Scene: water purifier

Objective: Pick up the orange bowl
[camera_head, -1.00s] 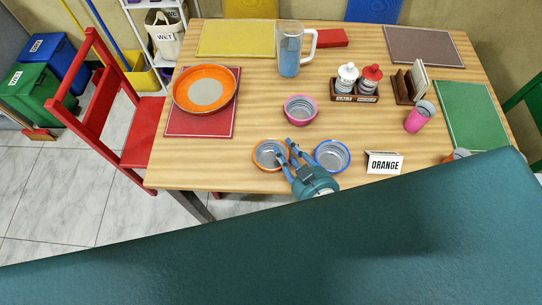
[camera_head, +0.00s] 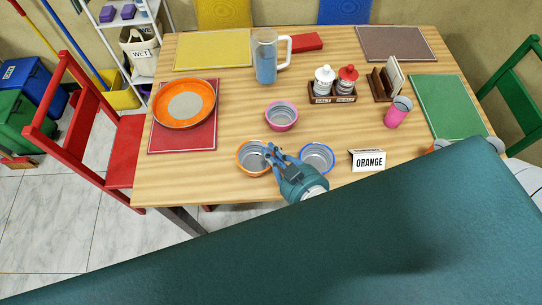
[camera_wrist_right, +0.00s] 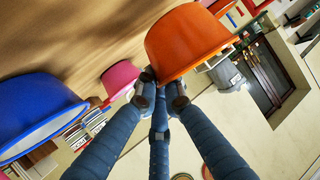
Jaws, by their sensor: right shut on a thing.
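The orange bowl (camera_head: 247,160) sits near the front edge of the wooden table, in the left middle of the head view; its orange side (camera_wrist_right: 185,42) fills the upper middle of the right wrist view. My right gripper (camera_head: 271,153) is shut on the bowl's right rim. In the wrist view the gripper's fingertips (camera_wrist_right: 160,88) meet at the bowl's edge. I cannot tell whether the bowl is off the table. My left gripper is not in view.
A blue-rimmed bowl (camera_head: 317,157) stands just right of the gripper, and a pink bowl (camera_head: 281,116) behind it. An ORANGE sign (camera_head: 368,160) stands further right. An orange plate (camera_head: 184,103) lies back left. A jug (camera_head: 265,58) and shakers (camera_head: 334,82) stand behind.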

